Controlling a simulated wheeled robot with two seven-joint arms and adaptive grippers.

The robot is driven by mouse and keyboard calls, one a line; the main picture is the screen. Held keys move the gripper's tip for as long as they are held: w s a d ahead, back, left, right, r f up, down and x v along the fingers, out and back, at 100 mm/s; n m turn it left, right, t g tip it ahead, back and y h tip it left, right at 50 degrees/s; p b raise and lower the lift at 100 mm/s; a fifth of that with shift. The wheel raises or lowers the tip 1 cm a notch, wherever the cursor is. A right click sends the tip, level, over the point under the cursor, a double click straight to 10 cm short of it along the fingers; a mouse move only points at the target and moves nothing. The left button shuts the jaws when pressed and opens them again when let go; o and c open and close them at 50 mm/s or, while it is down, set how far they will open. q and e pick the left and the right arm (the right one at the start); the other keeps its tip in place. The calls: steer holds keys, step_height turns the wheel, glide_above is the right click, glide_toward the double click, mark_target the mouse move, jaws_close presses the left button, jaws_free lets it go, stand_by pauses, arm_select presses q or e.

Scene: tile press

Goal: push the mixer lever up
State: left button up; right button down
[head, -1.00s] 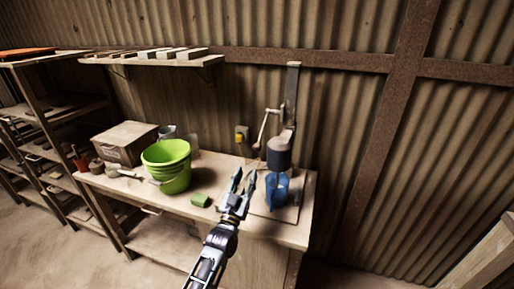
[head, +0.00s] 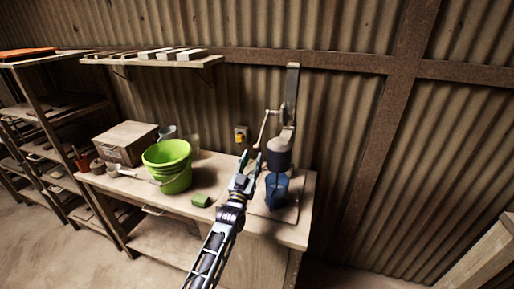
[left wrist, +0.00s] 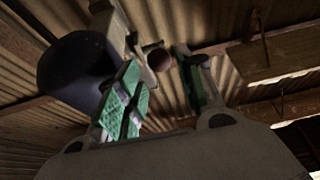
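The mixer (head: 279,152) stands at the right end of the workbench, with a tall grey post and a dark rounded head. Its pale lever (head: 264,126) hangs down on the left side of the post. My left gripper (head: 250,157) is open, just below and left of the lever's lower end, pointing up. In the left wrist view, the lever's round brown knob (left wrist: 158,59) appears between the two green-padded fingers (left wrist: 160,85); I cannot tell whether they touch it. The dark mixer head (left wrist: 75,72) is to the left there. My right gripper is not in view.
A blue jug (head: 277,190) stands under the mixer head. A green bucket (head: 168,168), a green block (head: 201,201) and a wooden box (head: 125,143) are on the workbench (head: 228,221). A wall shelf (head: 150,60) hangs above, and a corrugated wall is behind.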

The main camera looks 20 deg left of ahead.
mark_target(256, 151)
arm_select(q)
steer(key=shift+p+x, duration=0.4)
steer(key=shift+x, duration=2.65)
jaws_close()
